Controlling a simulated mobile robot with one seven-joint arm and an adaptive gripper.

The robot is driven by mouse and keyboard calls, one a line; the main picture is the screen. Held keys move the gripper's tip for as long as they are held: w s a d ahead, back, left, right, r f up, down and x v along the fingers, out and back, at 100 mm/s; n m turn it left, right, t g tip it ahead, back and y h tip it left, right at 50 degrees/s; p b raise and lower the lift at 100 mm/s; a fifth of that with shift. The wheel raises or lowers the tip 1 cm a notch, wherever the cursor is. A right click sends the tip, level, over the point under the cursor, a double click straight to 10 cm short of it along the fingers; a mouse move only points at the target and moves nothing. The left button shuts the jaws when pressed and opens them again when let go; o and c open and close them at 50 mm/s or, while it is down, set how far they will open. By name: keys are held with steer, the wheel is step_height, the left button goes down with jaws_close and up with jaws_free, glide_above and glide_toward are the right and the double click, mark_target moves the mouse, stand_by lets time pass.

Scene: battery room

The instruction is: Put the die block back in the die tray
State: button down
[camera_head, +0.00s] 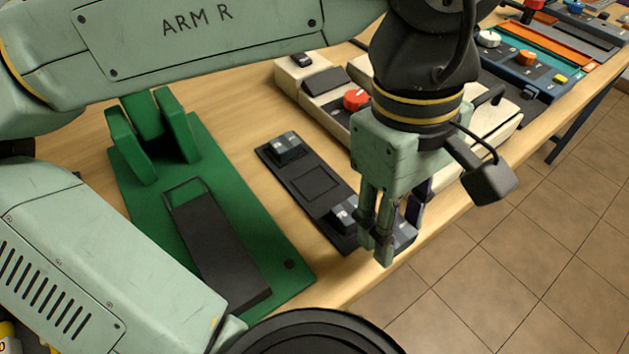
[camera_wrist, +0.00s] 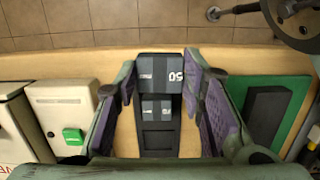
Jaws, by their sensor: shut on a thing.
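The die block (camera_wrist: 160,74) is dark with white marks, one resembling "50". My gripper (camera_head: 393,236) is shut on it, fingers pointing down near the table's front edge. In the head view the block (camera_head: 405,235) is partly hidden by a finger; its height above the table is hard to tell. The die tray (camera_head: 268,157) is a long black plate just left of my gripper. It holds one block (camera_head: 287,146) at its far end and another (camera_head: 344,214) at its near end. Its middle recess (camera_head: 315,182) is empty. The wrist view shows the near-end block (camera_wrist: 157,108) beside the held block.
A green base (camera_head: 160,227) with upright green plates and a dark ramp stands left of the tray. A cream device (camera_head: 318,88) with a red knob stands behind my gripper. Control panels (camera_head: 530,62) fill the far right. The table's front edge is close to the gripper.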

steer(key=shift+w+d, duration=0.15)
steer(key=shift+w, duration=0.05)
steer(key=p, duration=0.3)
glide_above(317, 185)
steer(key=shift+f, duration=0.6)
steer(key=shift+w+a, duration=0.25)
steer(key=shift+w, duration=0.15)
step_height(317, 185, down, 3)
steer(key=shift+s+r, duration=0.1)
steer(key=shift+f, duration=0.45)
steer(key=shift+f, duration=0.1)
steer(key=c, duration=1.1)
jaws_free()
steer(key=shift+o, duration=0.2)
